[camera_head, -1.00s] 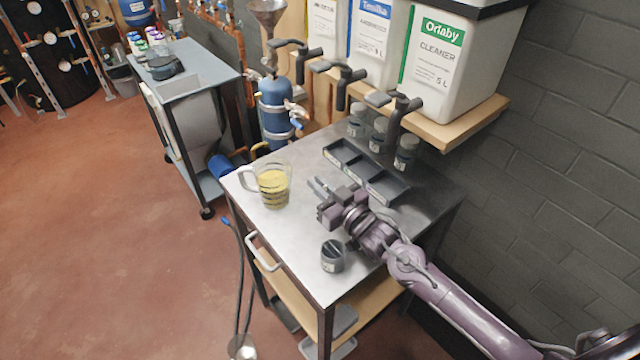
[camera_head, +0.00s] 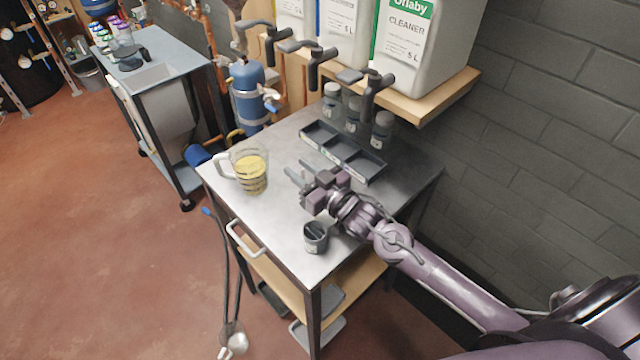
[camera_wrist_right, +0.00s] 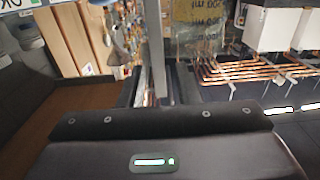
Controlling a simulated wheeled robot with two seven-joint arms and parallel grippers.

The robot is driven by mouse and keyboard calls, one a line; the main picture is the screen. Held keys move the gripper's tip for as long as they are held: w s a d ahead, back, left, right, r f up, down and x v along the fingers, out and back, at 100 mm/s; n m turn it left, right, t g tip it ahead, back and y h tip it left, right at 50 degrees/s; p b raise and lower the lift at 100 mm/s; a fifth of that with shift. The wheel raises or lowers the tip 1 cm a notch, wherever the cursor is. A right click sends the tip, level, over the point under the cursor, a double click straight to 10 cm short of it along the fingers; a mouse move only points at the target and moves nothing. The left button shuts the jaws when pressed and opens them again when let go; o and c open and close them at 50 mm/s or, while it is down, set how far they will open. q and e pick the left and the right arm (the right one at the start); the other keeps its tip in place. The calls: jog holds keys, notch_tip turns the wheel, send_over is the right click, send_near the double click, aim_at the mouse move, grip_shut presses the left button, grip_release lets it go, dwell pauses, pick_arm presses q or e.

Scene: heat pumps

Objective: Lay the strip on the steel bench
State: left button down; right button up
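The steel bench (camera_head: 270,205) stands in the middle of the head view, its bare top around my right gripper. My right gripper (camera_head: 301,173) is low over the bench top, right of the glass jug. Its two grey fingertips look a little apart. In the right wrist view my right gripper (camera_wrist_right: 158,88) shows dark fingers, with a narrow grey upright bar (camera_wrist_right: 157,45) between them. I cannot tell whether this bar is the strip or whether the fingers press on it. No strip can be made out lying on the bench. My left gripper is not in view.
A glass jug (camera_head: 250,172) of yellow liquid stands on the bench's left side. A dark cup (camera_head: 315,237) stands near the front. A divided black tray (camera_head: 343,152) and several small jars (camera_head: 381,130) stand at the back, below a wooden shelf (camera_head: 428,100) of canisters.

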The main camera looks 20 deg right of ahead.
jog(key=b+v, duration=0.1)
jog(key=v, duration=1)
